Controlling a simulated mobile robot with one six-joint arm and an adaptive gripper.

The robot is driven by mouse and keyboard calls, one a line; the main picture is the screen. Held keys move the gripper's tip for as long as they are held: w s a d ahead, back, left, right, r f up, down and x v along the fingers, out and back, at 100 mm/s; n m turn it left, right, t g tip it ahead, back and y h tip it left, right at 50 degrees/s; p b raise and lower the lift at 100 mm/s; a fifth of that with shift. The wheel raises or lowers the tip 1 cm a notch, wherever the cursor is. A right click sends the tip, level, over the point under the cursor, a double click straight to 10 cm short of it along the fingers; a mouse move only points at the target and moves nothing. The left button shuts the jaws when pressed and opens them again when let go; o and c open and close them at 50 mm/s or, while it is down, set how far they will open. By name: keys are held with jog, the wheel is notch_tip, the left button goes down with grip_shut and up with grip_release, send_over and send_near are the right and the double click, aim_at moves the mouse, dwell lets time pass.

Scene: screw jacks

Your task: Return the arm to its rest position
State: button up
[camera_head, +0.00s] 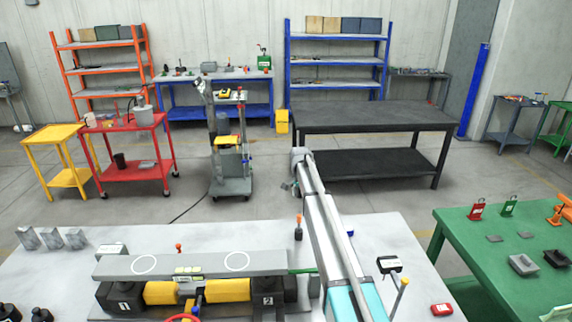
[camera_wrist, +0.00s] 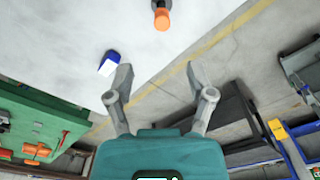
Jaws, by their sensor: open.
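My gripper (camera_wrist: 158,88) is open and empty in the wrist view, its two fingers spread apart over the edge of the white table. In the head view my arm reaches up and away past the table's far edge, and the gripper is small and mostly hidden at its far end (camera_head: 290,187). On the white table (camera_head: 385,235), a grey beam (camera_head: 200,262) lies across two black and yellow jack units marked 1 and 2. A red handwheel (camera_head: 183,318) is partly cut off at the bottom edge.
A green table (camera_head: 480,262) stands at right, a black workbench (camera_head: 375,118) beyond, and a grey cart (camera_head: 230,187) at left. Floor between is clear.

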jog(key=s+d+f+n+b, duration=0.1)
jog(key=s+n, duration=0.8)
jog(key=s, duration=3.6)
jog(key=shift+d+f, duration=0.2)
jog(key=shift+d, duration=0.4)
